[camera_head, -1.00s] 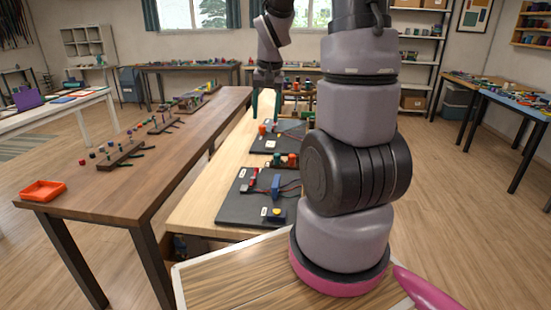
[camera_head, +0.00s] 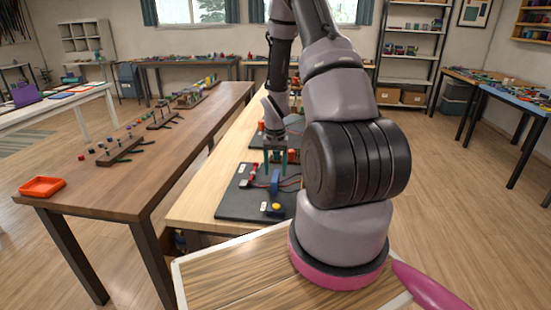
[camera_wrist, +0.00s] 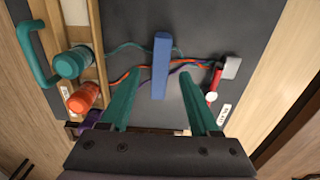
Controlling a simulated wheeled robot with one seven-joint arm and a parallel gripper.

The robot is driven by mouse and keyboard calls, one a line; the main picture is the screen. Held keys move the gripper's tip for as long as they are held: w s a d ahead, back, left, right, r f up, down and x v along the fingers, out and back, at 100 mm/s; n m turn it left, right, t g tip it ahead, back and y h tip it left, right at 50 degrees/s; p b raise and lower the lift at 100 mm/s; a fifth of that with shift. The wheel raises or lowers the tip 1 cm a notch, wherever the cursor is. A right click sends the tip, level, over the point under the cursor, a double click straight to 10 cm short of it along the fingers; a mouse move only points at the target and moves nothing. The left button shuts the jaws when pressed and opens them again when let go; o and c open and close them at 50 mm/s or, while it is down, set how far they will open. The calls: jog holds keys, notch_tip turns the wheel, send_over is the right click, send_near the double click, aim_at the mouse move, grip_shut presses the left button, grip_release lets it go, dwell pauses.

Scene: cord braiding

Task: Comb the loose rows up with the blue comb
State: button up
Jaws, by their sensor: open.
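Teal, orange-red and purple cords (camera_wrist: 128,76) run from the spools past the comb to a grey block with a red piece (camera_wrist: 222,72). My gripper (camera_head: 276,160) is above the near board. In the wrist view its teal fingers (camera_wrist: 157,84) are apart, one each side of the comb's near end, with nothing seen held. I cannot tell how high they are above it.
A teal spool (camera_wrist: 70,64), an orange spool (camera_wrist: 83,98) and a partly hidden purple spool (camera_wrist: 91,118) sit by a wooden rail. A brown table (camera_head: 110,185) stands to the left.

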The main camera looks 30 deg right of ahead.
aim_at(276, 175)
jog(key=shift+f, duration=2.35)
grip_shut()
